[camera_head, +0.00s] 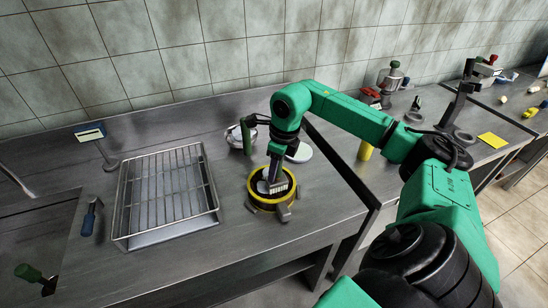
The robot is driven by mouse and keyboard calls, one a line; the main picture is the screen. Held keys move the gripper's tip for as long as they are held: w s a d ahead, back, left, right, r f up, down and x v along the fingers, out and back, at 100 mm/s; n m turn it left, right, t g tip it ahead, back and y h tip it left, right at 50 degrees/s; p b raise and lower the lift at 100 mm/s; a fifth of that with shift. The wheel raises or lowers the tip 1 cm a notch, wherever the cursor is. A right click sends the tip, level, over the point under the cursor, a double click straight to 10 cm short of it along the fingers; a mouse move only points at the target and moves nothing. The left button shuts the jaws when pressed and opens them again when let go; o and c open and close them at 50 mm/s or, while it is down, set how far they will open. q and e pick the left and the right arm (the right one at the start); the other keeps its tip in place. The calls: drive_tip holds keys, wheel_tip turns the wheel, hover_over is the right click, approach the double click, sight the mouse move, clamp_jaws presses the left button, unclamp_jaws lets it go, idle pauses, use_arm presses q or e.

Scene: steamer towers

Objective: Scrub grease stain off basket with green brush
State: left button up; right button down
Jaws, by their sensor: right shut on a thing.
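A round basket (256,201) with a yellow rim stands on the steel counter, right of the wire rack. My right gripper (273,180) points down into it and is shut on a brush (268,187). Only a pale, bristle-like edge of the brush shows, low inside the basket. The gripper hides its handle, so I cannot tell its colour. I cannot make out a grease stain; the arm and rim cover part of the basket's inside. My left gripper is not in view.
A wire rack (165,195) stands left of the basket. A metal cup (238,139) and a pale round plate (300,153) are behind it. A blue-handled tool (89,219) and a green-handled tool (28,272) lie left. A yellow cylinder (365,151) stands to the right.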

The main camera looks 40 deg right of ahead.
drive_tip(key=shift+w, duration=0.1)
drive_tip(key=shift+w+d+r+p, duration=0.1)
drive_tip(key=shift+w+r+p, duration=0.05)
drive_tip(key=shift+w+p, duration=0.15)
drive_tip(key=shift+w+d+p, duration=0.25)
drive_tip(key=shift+w+p, duration=0.4)
drive_tip(key=shift+w, duration=0.15)
drive_tip(key=shift+w+d+p, duration=0.2)
drive_tip(key=shift+w, duration=0.35)
drive_tip(key=shift+w+d+p, duration=0.2)
drive_tip(key=shift+w, duration=0.35)
drive_tip(key=shift+w+d+f, duration=0.1)
drive_tip(key=shift+w+f, duration=0.1)
drive_tip(key=shift+f, duration=0.05)
drive_tip(key=shift+s+a+f+b, duration=0.1)
drive_tip(key=shift+s+a+b, duration=0.2)
drive_tip(key=shift+s, duration=0.45)
drive_tip(key=shift+s+a+f+b, duration=0.15)
drive_tip(key=shift+s+b, duration=0.2)
drive_tip(key=shift+s, duration=0.35)
drive_tip(key=shift+s+a+r+b, duration=0.1)
drive_tip(key=shift+s+a+b, duration=0.2)
drive_tip(key=shift+s, duration=0.45)
drive_tip(key=shift+s+a, duration=0.15)
drive_tip(key=shift+s, duration=0.2)
